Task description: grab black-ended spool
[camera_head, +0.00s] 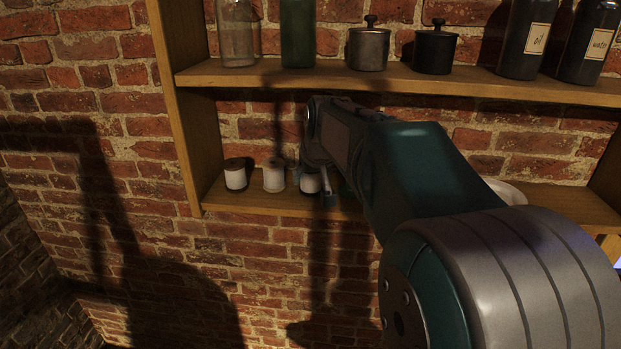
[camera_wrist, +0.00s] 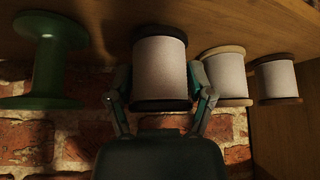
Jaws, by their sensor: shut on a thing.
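The black-ended spool (camera_wrist: 160,68), wound with pale thread, is in the middle of the wrist view. My gripper (camera_wrist: 160,84) is shut on it, with one finger on each side of the thread. In the head view the spool (camera_head: 311,184) shows partly behind my gripper (camera_head: 318,190) at the lower shelf. Its black end is close to the shelf board, and I cannot tell whether they touch.
A light-wood-ended spool (camera_wrist: 226,74) and a brown-ended spool (camera_wrist: 276,80) stand beside it. A green spool (camera_wrist: 46,60) is on the other side. The lower shelf (camera_head: 245,202) has a side wall (camera_head: 184,120); pots and bottles stand on the upper shelf (camera_head: 290,77).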

